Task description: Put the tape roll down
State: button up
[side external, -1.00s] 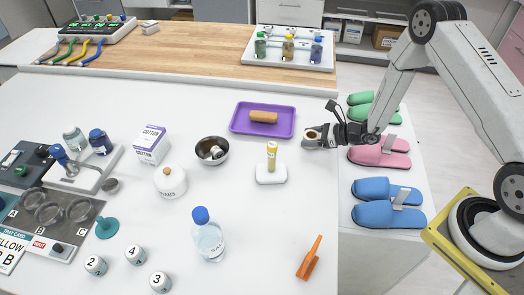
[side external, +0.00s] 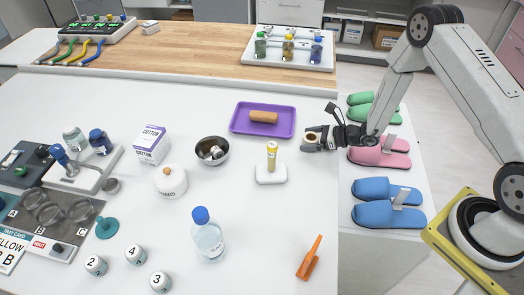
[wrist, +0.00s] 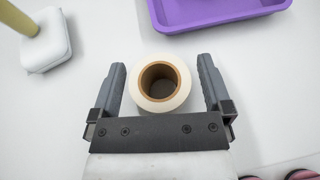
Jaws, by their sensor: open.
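The tape roll (wrist: 137,88), white with a brown core, lies flat on the white table between the fingers of my gripper (wrist: 161,66) in the wrist view. The gripper is open, with a visible gap between each finger and the roll. In the side view the roll (side external: 311,142) is small and partly hidden by the fingers of my gripper (side external: 314,140), which is low over the table near its right edge.
A purple tray (side external: 236,128) with a brown item lies behind and left of the gripper. A white block (side external: 271,176) holding a yellow tube stands to the left. Pink slippers (side external: 378,154) lie close on the right. The table in front of the gripper is clear.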

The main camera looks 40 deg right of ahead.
jog(key=shift+r, duration=0.1)
jog(key=v, duration=1.2)
dwell(0.4)
jog(key=s+a+r+n+g, duration=0.5)
jog(key=s+a+n+g, duration=0.2)
jog(key=a+n+g, duration=0.4)
jog(key=s+r+n+t+h, duration=0.1)
jog(key=r+n+h, duration=0.3)
jog(key=n, duration=0.4)
jog(key=s+d+r+n+t+h, duration=0.1)
jog(key=r+n+h, duration=0.3)
jog(key=n, duration=0.5)
jog(key=shift+s+r+t, duration=0.2)
jog(key=shift+s+t, duration=0.3)
jog(key=shift+s, duration=0.35)
